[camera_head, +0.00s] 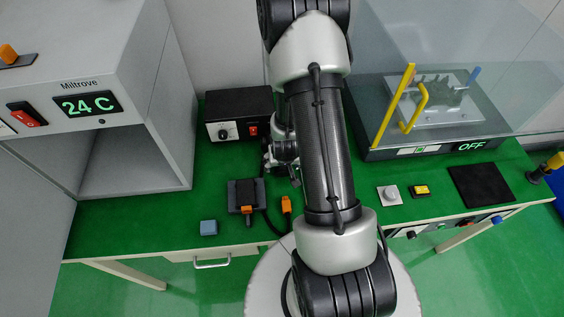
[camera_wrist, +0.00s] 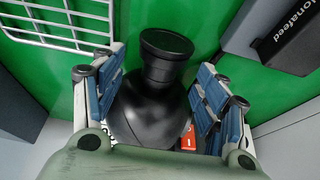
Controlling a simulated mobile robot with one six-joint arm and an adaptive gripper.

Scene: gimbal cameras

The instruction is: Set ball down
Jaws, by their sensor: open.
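A black thing (camera_wrist: 147,108) with a round, ball-like body, a short neck and a wide flat cap stands out in the wrist view. It lies between the fingers of my gripper (camera_wrist: 160,62). The blue-padded fingers are spread apart on either side of it, and a gap shows at the cap. Whether the lower body touches the pads is unclear. No other ball shows. In the head view my gripper (camera_head: 279,152) is largely hidden behind my arm, above the green bench by the black control box, and the black thing cannot be made out there.
A glass-shielded unit (camera_head: 440,140) stands at right. A wire rack (camera_wrist: 65,22) shows in the wrist view.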

